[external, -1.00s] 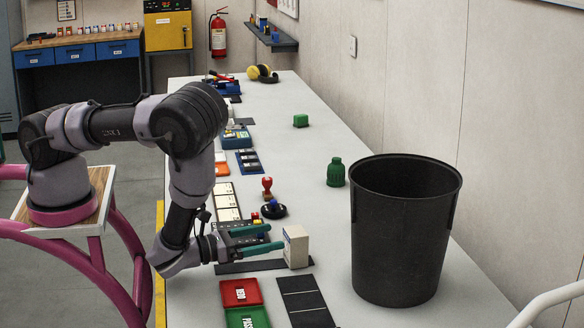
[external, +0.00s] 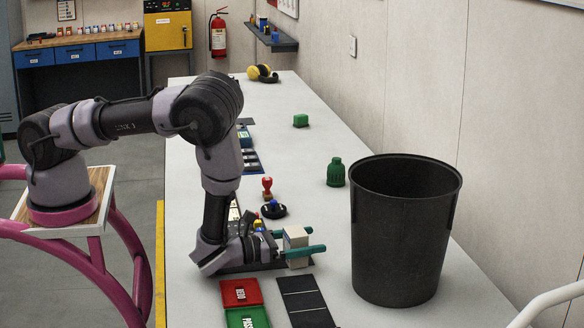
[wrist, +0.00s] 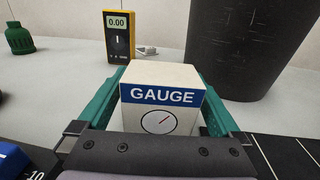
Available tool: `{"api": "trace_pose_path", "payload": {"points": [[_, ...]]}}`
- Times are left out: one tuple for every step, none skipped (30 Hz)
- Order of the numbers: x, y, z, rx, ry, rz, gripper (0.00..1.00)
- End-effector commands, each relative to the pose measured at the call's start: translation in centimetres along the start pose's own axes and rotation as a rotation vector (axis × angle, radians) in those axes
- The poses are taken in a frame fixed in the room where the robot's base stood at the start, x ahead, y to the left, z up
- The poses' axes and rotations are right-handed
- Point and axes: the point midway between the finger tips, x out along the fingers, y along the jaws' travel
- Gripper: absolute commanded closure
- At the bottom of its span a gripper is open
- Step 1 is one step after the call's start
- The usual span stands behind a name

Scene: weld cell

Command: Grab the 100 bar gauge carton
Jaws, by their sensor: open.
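The gauge carton (external: 296,238) is a small cream box standing upright on the bench. In the wrist view the carton (wrist: 162,98) shows a blue band reading "GAUGE" above a drawn dial; no bar rating is readable. My gripper (external: 300,239) has its green fingers around the carton, one on each side. In the wrist view the fingers of my gripper (wrist: 163,100) run along the left and right faces, with the carton between them. The jaws are open, and the carton rests on the bench.
A black bin (external: 402,235) stands to the right of the carton. A yellow meter (wrist: 118,36) and a green bottle (wrist: 18,38) stand beyond it in the wrist view. Red (external: 240,292) and green (external: 247,317) trays and a dark strip (external: 305,301) lie in front.

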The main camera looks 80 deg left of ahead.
Motion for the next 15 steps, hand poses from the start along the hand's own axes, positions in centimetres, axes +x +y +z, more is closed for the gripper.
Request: {"api": "trace_pose_path", "payload": {"points": [[0.23, 0.04, 0.01, -0.001, 0.0, 0.001, 0.0], [0.29, 0.03, 0.0, -0.001, 0.0, 0.0, 0.0], [0.32, 0.02, -0.01, 0.0, 0.001, 0.0, 0.0], [0.32, 0.01, -0.01, 0.0, 0.001, 0.0, 0.0], [0.3, 0.01, -0.01, 0.0, 0.001, 0.0, 0.0], [0.29, 0.01, 0.0, 0.0, 0.001, 0.0, 0.0], [0.29, 0.01, 0.0, 0.0, 0.001, 0.0, 0.0], [0.29, 0.01, 0.0, 0.0, 0.001, 0.0, 0.04], [0.28, 0.0, 0.0, 0.0, 0.001, 0.0, 0.19], [0.28, 0.0, 0.0, 0.0, 0.001, 0.0, 0.31], [0.27, 0.0, 0.0, 0.0, 0.001, 0.0, 0.42], [0.27, 0.0, 0.0, 0.0, 0.001, 0.0, 0.57], [0.27, 0.0, -0.01, 0.0, 0.001, 0.0, 0.69], [0.27, 0.0, 0.0, 0.0, 0.001, 0.0, 0.8], [0.28, 0.01, 0.01, 0.0, 0.0, 0.0, 0.9]]}}
